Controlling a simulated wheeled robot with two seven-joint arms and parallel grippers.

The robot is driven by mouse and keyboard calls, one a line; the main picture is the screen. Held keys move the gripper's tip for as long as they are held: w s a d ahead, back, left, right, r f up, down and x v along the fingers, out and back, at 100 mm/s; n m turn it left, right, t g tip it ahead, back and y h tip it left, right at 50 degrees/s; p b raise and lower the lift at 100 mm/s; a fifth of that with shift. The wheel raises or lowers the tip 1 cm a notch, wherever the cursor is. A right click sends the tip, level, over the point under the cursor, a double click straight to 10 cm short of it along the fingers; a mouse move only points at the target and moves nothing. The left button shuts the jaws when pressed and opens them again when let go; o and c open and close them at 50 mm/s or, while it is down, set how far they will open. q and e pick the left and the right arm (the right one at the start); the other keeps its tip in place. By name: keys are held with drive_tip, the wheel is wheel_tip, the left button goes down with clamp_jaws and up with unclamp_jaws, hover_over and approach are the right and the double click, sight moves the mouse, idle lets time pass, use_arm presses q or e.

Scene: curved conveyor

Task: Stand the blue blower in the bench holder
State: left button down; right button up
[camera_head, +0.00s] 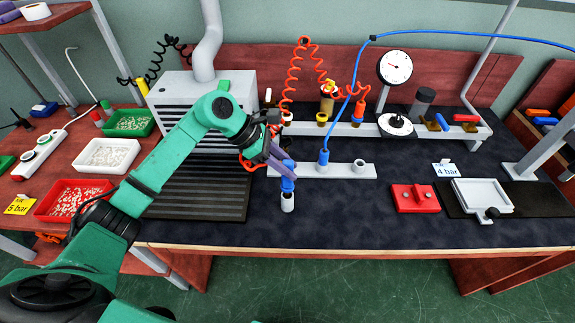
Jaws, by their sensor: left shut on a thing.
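My left gripper (282,165) is shut on a blue piece, which I take for the blue blower (288,184). The blower is roughly upright, with its upper part partly hidden by the purple-grey fingers. Directly below it is a short white cylinder (288,203) near the bench front, which I take for the bench holder. They meet in the picture; I cannot tell how far the blower reaches into it. Another blue fitting (324,158) with a blue hose on top stands at a white bar (340,170) behind. My right gripper is not in view.
A grey slatted machine (190,105) stands behind my left arm. A red block (415,198) and a white tray (483,195) are at the right. A rail with a dial gauge (396,68) runs along the back. The dark bench front between cylinder and red block is clear.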

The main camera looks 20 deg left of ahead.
use_arm(q)
drive_tip(key=shift+f+b, duration=1.55)
drive_tip(key=shift+f, duration=0.1)
drive_tip(key=c, duration=0.5)
unclamp_jaws()
drive_tip(key=shift+a+r, duration=0.3)
drive_tip(key=b+v, duration=0.2)
drive_tip(key=v, duration=1.1)
drive_tip(key=shift+s+a+r, duration=0.1)
drive_tip(key=shift+a+r, duration=0.1)
drive_tip(key=shift+r, duration=0.15)
drive_tip(key=shift+f, duration=0.1)
